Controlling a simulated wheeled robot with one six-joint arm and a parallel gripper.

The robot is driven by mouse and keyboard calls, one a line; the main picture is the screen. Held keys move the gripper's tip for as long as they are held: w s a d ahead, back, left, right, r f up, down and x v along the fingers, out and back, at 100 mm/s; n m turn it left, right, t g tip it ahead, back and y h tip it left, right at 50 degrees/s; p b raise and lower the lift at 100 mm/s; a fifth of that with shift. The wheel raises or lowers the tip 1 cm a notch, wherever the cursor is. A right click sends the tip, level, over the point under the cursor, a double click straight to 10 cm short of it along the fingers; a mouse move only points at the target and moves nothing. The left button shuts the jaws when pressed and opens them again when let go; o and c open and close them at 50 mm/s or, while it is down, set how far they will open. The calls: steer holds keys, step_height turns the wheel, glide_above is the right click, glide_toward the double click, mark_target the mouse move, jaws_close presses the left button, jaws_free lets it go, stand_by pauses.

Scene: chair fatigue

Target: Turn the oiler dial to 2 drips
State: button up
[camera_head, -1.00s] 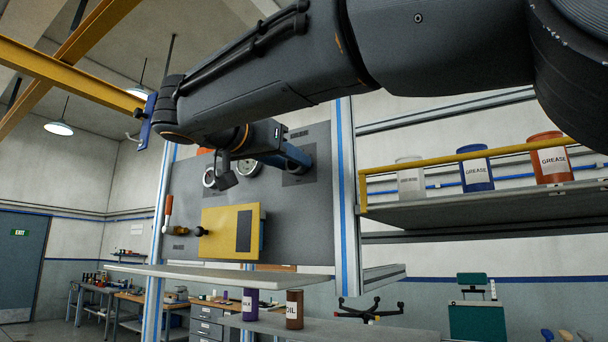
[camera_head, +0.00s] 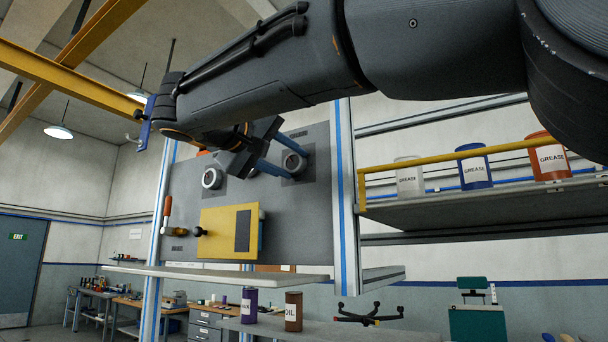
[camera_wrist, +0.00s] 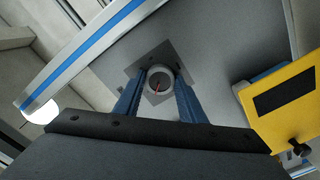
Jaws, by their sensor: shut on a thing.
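A round, pale-rimmed dial (camera_head: 293,162) sits on a dark square plate at the upper right of the grey panel. The fingers also flank the dial in the wrist view (camera_wrist: 159,97). Marks on the dial face are too small to read, so I cannot tell its setting.
Another round gauge (camera_head: 211,178) is left on the panel (camera_head: 300,220); one beside it is partly hidden by my wrist. A yellow box (camera_head: 222,222) with a black knob sits below. A red-handled lever (camera_head: 167,207) is at left. A shelf (camera_head: 470,206) with grease cans is at right.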

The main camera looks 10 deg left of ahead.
steer(key=shift+n+p, duration=0.65)
steer(key=shift+n, duration=1.65)
steer(key=o, duration=1)
steer(key=shift+o, duration=0.2)
steer(key=shift+s, duration=0.1)
steer(key=b+v, duration=0.2)
steer(key=v, duration=0.5)
steer(key=shift+s+a, duration=0.15)
steer(key=shift+s, duration=0.15)
